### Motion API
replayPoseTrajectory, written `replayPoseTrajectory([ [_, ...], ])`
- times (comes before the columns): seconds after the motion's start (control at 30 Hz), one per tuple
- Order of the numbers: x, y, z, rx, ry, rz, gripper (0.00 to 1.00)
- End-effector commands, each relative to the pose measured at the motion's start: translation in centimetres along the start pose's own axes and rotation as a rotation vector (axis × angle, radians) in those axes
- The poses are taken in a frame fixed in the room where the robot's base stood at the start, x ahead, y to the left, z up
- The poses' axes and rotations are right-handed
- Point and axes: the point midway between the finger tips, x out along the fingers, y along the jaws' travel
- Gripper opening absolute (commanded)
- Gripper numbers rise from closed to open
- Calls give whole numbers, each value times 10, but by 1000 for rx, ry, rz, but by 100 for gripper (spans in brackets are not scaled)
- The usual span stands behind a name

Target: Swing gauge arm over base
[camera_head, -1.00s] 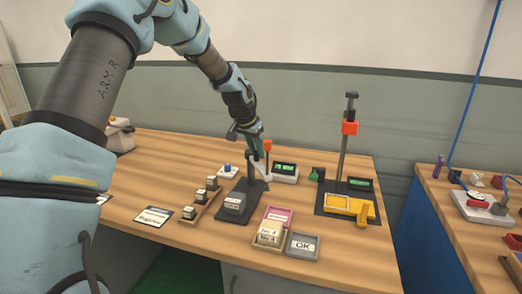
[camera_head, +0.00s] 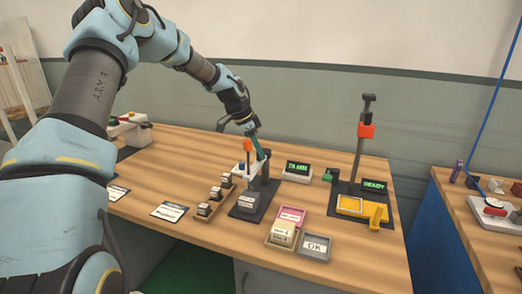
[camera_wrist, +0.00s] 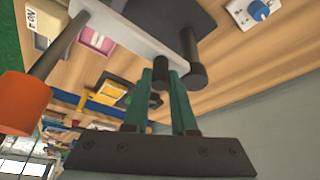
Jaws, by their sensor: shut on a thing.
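The gauge arm (camera_wrist: 135,28) is a pale grey bar in the wrist view, with an orange cylinder (camera_wrist: 24,103) on a dark rod at its end. The orange cylinder also shows in the head view (camera_head: 247,145), just left of my gripper (camera_head: 260,156). My gripper's green fingers (camera_wrist: 162,100) are shut on a dark peg (camera_wrist: 160,72) of the gauge arm. The dark base plate (camera_head: 240,214) carries a grey labelled block (camera_head: 248,202) towards its front. The arm's bar is partly hidden in the head view, and its exact angle over the base is unclear.
A white box with a blue knob (camera_head: 241,168) stands close behind the base at left. A rack of small blocks (camera_head: 210,205) is to the left, a display (camera_head: 297,171) to the right. Pink and grey trays (camera_head: 315,247) and a yellow-fitted stand (camera_head: 362,205) are further right.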

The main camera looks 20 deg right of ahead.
Motion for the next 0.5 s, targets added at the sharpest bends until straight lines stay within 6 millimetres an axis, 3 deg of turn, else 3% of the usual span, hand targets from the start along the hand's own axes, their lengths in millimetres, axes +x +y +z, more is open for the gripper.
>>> replayPoseTrajectory([
  [0.47, -1, -2, 1, 11, -1, 2, 0],
  [0.5, -1, -2, 1, 11, -1, 2, 28],
])
